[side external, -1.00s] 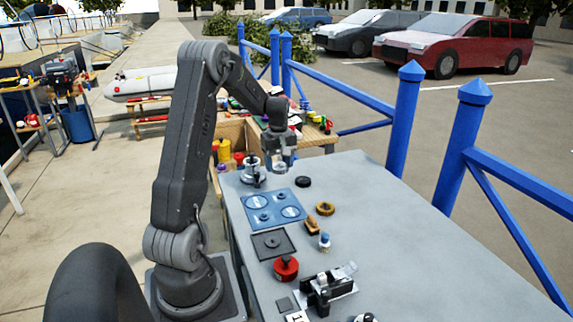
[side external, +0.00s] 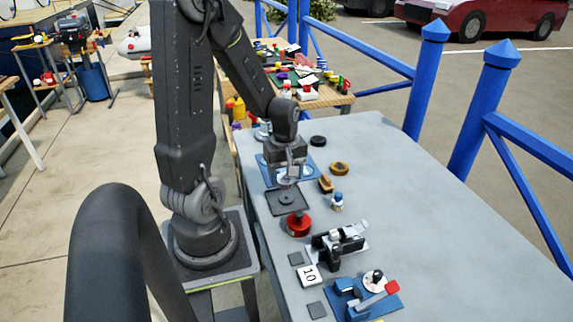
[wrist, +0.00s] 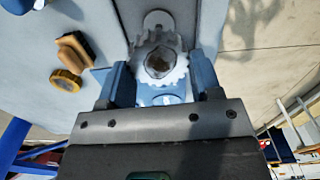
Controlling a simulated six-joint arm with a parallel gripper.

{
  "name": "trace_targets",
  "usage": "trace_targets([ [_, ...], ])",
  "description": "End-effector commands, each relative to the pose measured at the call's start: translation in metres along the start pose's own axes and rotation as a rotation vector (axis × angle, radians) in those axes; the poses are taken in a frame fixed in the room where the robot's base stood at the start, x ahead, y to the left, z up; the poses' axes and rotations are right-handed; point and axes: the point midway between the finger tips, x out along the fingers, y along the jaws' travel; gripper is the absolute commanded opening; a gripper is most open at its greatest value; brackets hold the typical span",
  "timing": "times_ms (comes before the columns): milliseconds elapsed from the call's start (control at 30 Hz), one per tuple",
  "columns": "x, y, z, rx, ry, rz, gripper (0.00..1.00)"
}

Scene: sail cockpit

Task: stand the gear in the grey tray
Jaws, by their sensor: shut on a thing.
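My gripper (side external: 288,178) is shut on the gear, a pale grey toothed wheel (wrist: 178,72) with a dark centre. In the wrist view, the gear sits between the two fingers of my gripper (wrist: 160,78), its face towards the camera. The grey tray (side external: 274,205) is a dark square plate with a small round feature in its middle, just in front of my gripper in the side view. It also shows in the wrist view (wrist: 186,18), beyond the gear. The gear appears held above the table, near the tray's far edge. Its exact height is unclear.
A blue plate (side external: 266,174) with pale discs lies partly under my gripper. A red round part (side external: 299,226) is close in front. The table's right side is clear.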

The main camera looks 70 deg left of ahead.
Motion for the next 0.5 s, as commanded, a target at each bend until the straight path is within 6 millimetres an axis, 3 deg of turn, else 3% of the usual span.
trace_targets([
  [200, 0.023, -0.001, 0.000, 0.000, -0.003, -0.004, 0.30],
  [500, 0.040, 0.000, 0.000, 0.000, 0.000, -0.001, 0.30],
])
